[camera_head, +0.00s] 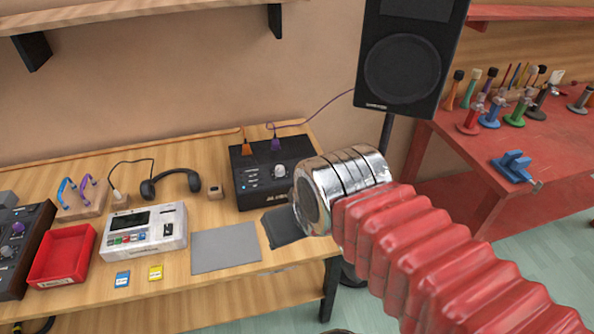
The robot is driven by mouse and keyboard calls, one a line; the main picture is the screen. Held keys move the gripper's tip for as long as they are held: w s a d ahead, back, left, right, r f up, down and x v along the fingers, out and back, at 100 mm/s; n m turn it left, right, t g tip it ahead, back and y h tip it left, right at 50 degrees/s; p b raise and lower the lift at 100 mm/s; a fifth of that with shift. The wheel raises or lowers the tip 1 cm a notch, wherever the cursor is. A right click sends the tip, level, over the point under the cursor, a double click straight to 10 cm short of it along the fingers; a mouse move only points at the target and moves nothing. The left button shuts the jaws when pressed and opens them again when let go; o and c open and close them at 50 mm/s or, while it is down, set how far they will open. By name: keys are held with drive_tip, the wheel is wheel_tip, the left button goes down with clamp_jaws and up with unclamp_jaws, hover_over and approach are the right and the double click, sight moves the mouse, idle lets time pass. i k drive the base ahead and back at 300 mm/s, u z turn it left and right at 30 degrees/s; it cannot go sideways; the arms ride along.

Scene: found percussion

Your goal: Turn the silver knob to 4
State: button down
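My arm reaches in from the lower right, with a red ribbed sleeve and a shiny metal wrist. My gripper (284,227) shows as a dark shape below and in front of the box, apart from the knob in the picture. The wrist hides part of it and the box's right side. I cannot see its fingertips clearly or anything held.
A grey mat (226,248), a white recorder (144,232), a red tray (62,256) and headphones (172,183) lie on the table. Orange and purple cables plug into the box's top. A black speaker (408,55) stands behind my arm. A red bench (490,165) is at right.

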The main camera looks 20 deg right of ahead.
sight(280, 171)
drive_tip(key=z, duration=1.45)
drive_tip(key=k, duration=0.7)
drive_tip(key=u, duration=0.9)
drive_tip(key=i, duration=1)
